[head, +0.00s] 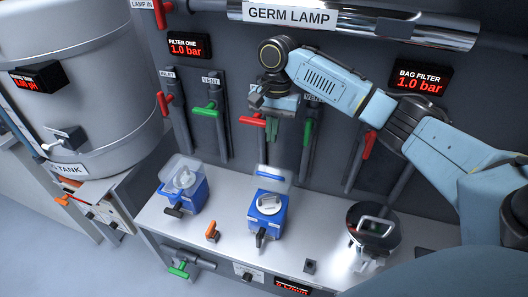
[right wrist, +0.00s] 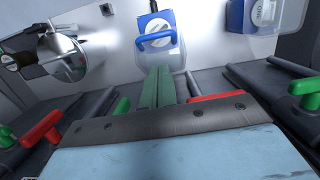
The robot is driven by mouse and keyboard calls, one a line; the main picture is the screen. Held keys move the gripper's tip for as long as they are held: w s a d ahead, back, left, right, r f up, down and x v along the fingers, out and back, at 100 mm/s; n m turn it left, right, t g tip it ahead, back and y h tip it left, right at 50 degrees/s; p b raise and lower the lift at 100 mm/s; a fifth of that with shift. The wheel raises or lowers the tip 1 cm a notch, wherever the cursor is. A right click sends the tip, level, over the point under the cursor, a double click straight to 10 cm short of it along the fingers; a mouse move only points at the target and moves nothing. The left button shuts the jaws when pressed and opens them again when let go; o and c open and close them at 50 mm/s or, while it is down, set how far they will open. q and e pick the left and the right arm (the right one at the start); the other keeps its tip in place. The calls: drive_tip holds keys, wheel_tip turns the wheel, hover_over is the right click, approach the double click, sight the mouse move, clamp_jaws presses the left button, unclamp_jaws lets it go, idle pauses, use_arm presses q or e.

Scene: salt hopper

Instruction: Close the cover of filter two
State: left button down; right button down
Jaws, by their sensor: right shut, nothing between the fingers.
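Two blue filter boxes stand on the bench. In the right wrist view the cover's blue handle (right wrist: 155,41) is just beyond my fingertips, in front of the box (right wrist: 152,22). My right gripper (head: 272,132) is shut and empty, above and behind the cover, apart from it in the head view. My left gripper is out of view.
The left filter box (head: 184,192) also has a raised clear cover. Red and green valve handles line the wall pipes behind the gripper, including a green one (head: 206,111). A round metal lid (head: 373,228) is at right.

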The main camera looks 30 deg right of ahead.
hover_over(269, 179)
drive_tip(key=f, duration=0.5)
drive_tip(key=d+f, duration=0.1)
drive_tip(key=f, duration=0.2)
drive_tip(key=shift+w, duration=0.4)
drive_tip(key=shift+s+a+f, duration=0.1)
drive_tip(key=shift+f, duration=0.5)
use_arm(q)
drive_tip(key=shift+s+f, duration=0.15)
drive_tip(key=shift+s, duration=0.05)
use_arm(e)
drive_tip(key=shift+f, duration=0.1)
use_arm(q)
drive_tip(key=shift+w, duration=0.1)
